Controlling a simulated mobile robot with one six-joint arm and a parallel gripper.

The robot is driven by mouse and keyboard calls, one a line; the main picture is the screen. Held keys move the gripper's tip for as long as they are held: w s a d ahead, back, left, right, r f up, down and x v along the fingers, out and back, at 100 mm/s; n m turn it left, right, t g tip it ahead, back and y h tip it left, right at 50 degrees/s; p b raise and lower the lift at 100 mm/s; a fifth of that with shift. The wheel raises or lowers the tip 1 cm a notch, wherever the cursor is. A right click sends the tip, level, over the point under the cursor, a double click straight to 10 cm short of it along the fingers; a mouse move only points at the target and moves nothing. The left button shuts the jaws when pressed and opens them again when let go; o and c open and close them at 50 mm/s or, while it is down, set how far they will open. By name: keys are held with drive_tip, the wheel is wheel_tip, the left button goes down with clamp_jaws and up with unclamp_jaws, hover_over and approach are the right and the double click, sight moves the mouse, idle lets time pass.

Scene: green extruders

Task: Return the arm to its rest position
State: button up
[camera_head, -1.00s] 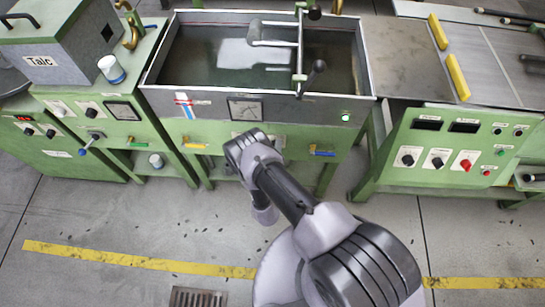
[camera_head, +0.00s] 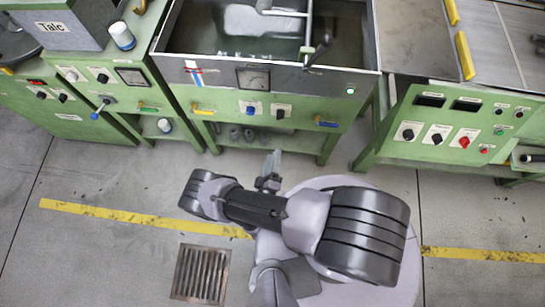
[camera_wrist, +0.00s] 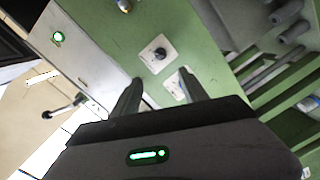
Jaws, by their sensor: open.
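My arm (camera_head: 258,207) is folded low over my round base in the head view, with its upper links lying roughly across the picture. My gripper (camera_head: 273,163) points away from me towards the green machine with the water tank (camera_head: 255,140). In the wrist view my gripper (camera_wrist: 160,90) shows two dark fingers spread apart with nothing between them. The machine's green front panel, a black knob (camera_wrist: 160,53) on a white plate and a green lamp (camera_wrist: 58,37) show beyond the fingers. The gripper appears clear of the panel.
A control cabinet (camera_head: 455,125) with knobs stands at right, and a cabinet with a grey Talc box (camera_head: 55,28) at left. Grey cylinders (camera_head: 235,134) sit on the tank machine's lower shelf. The floor between has a yellow line (camera_head: 140,218) and a drain grate (camera_head: 200,273).

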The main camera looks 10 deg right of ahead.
drive_tip(key=w+a+r+m+g+y+b, duration=0.1)
drive_tip(key=w+a+r+m+g, duration=0.2)
drive_tip(key=w+a+r+m, duration=0.35)
drive_tip(key=w+a+r+m+g+y+b, duration=0.1)
drive_tip(key=w+a+r+m+g+y, duration=0.2)
drive_tip(key=w+a+r, duration=0.55)
drive_tip(key=w+d+r+m+g+y, duration=0.1)
drive_tip(key=w+d+r+y, duration=0.1)
drive_tip(key=r, duration=0.8)
drive_tip(key=w+d+r+m+g+y, duration=0.1)
drive_tip(key=w+r+m+y, duration=0.1)
drive_tip(key=r, duration=0.9)
drive_tip(key=s+d+r+y+b, duration=0.1)
drive_tip(key=s+d+r, duration=0.6)
drive_tip(key=s+r, duration=0.35)
drive_tip(key=s+d+r+g, duration=0.1)
drive_tip(key=s+d, duration=0.2)
drive_tip(key=s, duration=0.6)
drive_tip(key=s+d+r+g+b, duration=0.1)
drive_tip(key=s+d, duration=0.3)
drive_tip(key=s, duration=0.4)
drive_tip(key=shift+s+d+r+h, duration=0.15)
drive_tip(key=shift+s+d+h, duration=0.15)
drive_tip(key=shift+s+h, duration=0.1)
